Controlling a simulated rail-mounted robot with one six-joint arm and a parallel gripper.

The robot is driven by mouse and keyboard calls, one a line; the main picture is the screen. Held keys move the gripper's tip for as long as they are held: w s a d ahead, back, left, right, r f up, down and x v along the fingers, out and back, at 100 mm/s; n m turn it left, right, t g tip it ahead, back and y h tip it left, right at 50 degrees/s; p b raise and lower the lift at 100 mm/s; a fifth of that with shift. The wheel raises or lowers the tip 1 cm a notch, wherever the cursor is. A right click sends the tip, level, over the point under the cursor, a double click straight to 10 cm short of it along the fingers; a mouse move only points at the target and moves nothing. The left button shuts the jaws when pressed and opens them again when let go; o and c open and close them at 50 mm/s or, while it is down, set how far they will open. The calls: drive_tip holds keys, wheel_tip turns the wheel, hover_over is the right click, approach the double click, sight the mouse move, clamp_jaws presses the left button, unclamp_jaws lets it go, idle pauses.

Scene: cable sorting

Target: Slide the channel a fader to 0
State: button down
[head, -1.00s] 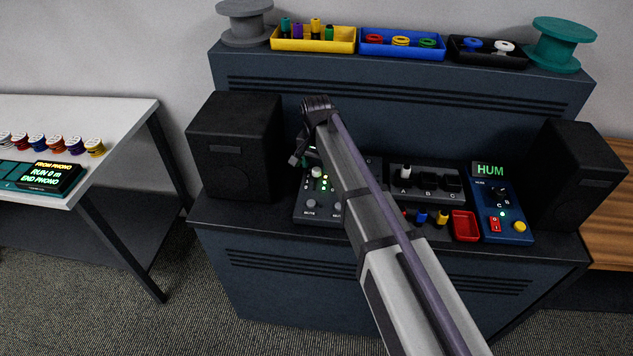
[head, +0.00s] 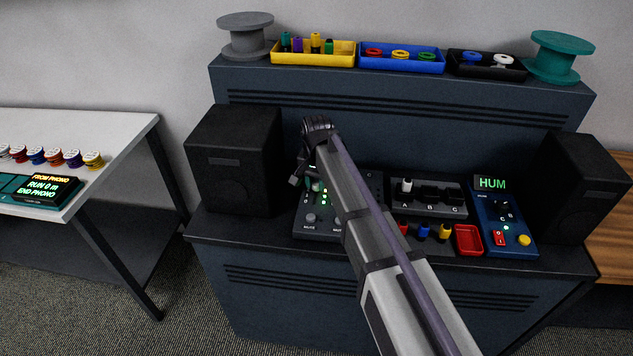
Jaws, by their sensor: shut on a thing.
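The mixer (head: 309,230) is a dark panel on the desk, left of centre, with mute buttons along its front and lit green and yellow lights. My gripper (head: 302,178) is over its left part, at the channel A side, pointing down. It is shut on the channel A fader; my own arm and wrist hide most of the grip. A small pale knob (head: 316,186) shows just right of the gripper. The fader's scale is too small to read, so its exact setting cannot be told.
A black speaker (head: 235,165) stands close left of the mixer, another (head: 577,185) at the far right. Right of my arm are a selector box (head: 430,211) marked A, B, C, coloured plugs, a red tray (head: 468,240) and a blue tester (head: 507,243) under a HUM display (head: 491,183).

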sight(314, 203)
drive_tip(key=s, duration=0.5)
drive_tip(key=shift+a, duration=0.15)
drive_tip(key=c, duration=0.9)
unclamp_jaws()
drive_tip(key=shift+o, duration=0.2)
wheel_tip(314, 203, up, 11)
drive_tip(key=p, duration=1.1)
drive_tip(key=shift+f, duration=0.1)
